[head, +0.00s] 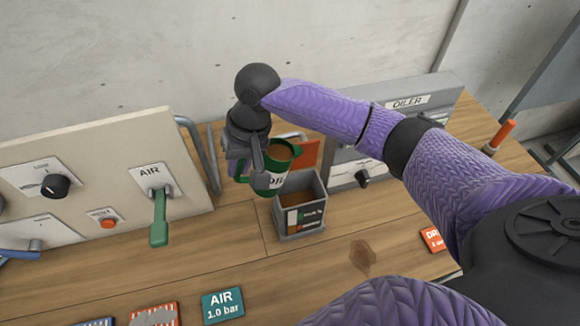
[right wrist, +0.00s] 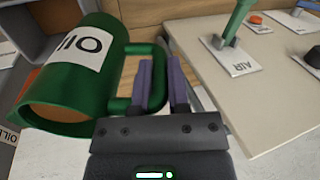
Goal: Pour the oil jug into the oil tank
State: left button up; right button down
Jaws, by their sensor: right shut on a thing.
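The green oil jug (head: 268,181), with a white OIL label and brown oil inside its mouth, is held up at the back left rim of the oil tank. The oil tank (head: 318,191) is a grey open-topped box with brown inside and a coloured level label on its front. My right gripper (head: 243,170) is shut on the jug's handle. In the right wrist view the fingers (right wrist: 163,85) close around the handle, and the jug (right wrist: 95,38) lies to their left. The jug looks slightly tilted; no stream of oil shows. My left gripper is out of view.
A beige panel (head: 110,190) with a green AIR lever (head: 159,220) stands left of the tank. The grey OILER panel (head: 437,100) is behind and right. Small plates, including the blue AIR 1.0 bar plate (head: 222,305), lie in front. A brown stain (head: 363,257) marks the wooden table.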

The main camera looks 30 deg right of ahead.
jog(key=shift+r+y+p, duration=0.4)
jog(key=shift+r+p, duration=0.1)
jog(key=shift+p, duration=0.35)
jog(key=shift+r+y, duration=0.15)
jog(key=shift+y, duration=0.25)
jog(key=shift+d+r+t+y+p, duration=0.1)
jog(key=shift+r+t+y+p, duration=0.2)
jog(key=shift+y+p, duration=0.35)
jog(key=shift+r+y, duration=0.1)
jog(key=shift+y, duration=0.15)
jog(key=shift+s, duration=0.1)
